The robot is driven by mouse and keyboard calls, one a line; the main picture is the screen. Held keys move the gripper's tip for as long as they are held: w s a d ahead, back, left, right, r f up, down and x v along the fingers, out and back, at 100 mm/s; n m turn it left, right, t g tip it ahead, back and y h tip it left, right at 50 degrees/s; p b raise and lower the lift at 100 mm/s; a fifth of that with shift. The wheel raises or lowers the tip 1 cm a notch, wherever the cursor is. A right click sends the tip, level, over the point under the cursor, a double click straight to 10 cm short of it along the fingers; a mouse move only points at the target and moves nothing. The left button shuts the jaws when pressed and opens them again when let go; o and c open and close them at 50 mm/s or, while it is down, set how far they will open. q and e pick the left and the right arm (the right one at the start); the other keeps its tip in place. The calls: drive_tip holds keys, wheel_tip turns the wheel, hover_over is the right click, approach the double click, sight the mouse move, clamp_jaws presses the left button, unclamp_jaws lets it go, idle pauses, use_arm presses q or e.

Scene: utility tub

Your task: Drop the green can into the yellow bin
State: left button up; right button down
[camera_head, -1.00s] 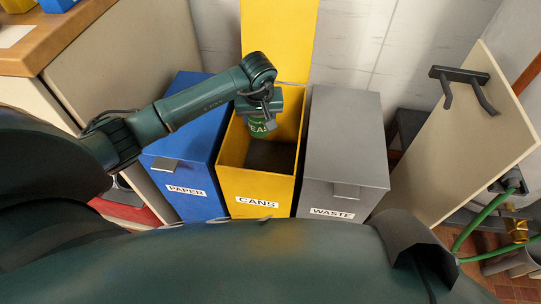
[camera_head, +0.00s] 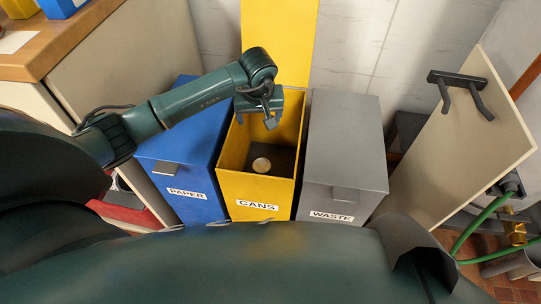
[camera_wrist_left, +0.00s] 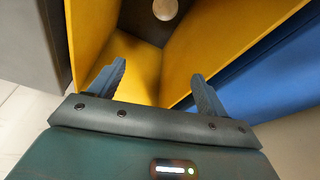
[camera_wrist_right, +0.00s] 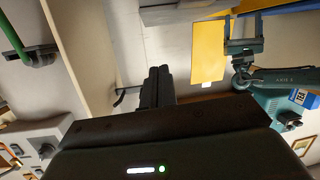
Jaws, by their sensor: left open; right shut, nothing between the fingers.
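The yellow bin (camera_head: 257,188), labelled CANS, stands open with its lid (camera_head: 282,42) raised behind it. A round pale metal end (camera_head: 261,165), which looks like the can's, shows on the bin's dark floor; the can's green side is hidden from this angle. The same round end shows at the top of the left wrist view (camera_wrist_left: 165,9). My left gripper (camera_head: 256,120) is above the bin's opening, open and empty, with its fingers (camera_wrist_left: 158,72) spread apart. My right gripper (camera_wrist_right: 157,85) is shut and empty, away from the bins.
A blue PAPER bin (camera_head: 184,150) stands left of the yellow bin and a grey WASTE bin (camera_head: 345,145) stands right of it, both lidded. A wooden counter (camera_head: 60,50) is at the upper left. A pale panel with dark hooks (camera_head: 455,145) stands at the right.

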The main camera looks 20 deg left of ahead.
use_arm(q)
drive_tip(key=p+v, duration=0.2)
drive_tip(key=v, duration=0.8)
drive_tip(key=shift+r, duration=0.25)
use_arm(e)
drive_tip(key=shift+s+d+r+m+g+h, duration=0.2)
drive_tip(key=shift+s+r+m+g+h, duration=0.1)
drive_tip(key=shift+s+r+g, duration=0.25)
drive_tip(key=shift+w+f, duration=0.1)
